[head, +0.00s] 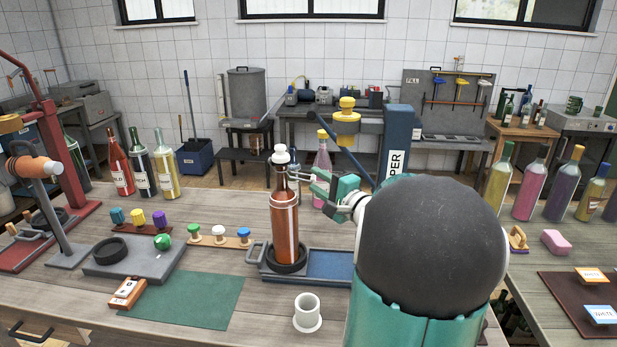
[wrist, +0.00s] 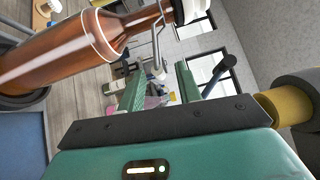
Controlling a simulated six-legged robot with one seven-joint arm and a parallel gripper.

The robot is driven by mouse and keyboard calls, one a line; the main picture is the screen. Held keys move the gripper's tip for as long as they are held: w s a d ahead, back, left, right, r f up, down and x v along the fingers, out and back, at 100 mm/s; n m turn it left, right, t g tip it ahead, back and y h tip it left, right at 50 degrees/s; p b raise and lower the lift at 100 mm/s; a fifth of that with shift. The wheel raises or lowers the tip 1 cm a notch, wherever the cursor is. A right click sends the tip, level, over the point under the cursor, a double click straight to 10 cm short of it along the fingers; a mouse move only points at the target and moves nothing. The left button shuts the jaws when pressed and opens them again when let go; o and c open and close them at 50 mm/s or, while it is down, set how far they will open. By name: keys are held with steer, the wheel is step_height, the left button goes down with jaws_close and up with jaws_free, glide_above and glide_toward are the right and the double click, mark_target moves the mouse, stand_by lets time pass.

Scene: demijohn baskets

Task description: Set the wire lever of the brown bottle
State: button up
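The brown bottle (head: 285,228) stands upright in a black ring on a grey and blue tray, with a white stopper (head: 281,154) at its top. In the wrist view the bottle (wrist: 60,58) lies across the upper left. Its wire lever (wrist: 156,45) hangs out from the neck and ends in a small pale tip. My gripper (head: 313,182) is just right of the bottle's neck. In the wrist view my gripper (wrist: 160,75) is open, its green fingers apart, and the lever's tip shows between the fingertips. Whether they touch it I cannot tell.
The tray (head: 330,264) has a grey handle at its left. A white cup (head: 307,313) stands in front. A pink bottle (head: 322,160) and a blue post (head: 397,140) stand behind my gripper. Knobs on wooden strips and a green mat (head: 185,302) lie at left.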

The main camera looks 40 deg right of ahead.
steer(key=w, duration=0.4)
steer(key=shift+d, duration=0.1)
steer(key=shift+r, duration=0.1)
steer(key=shift+c, duration=0.2)
jaws_close()
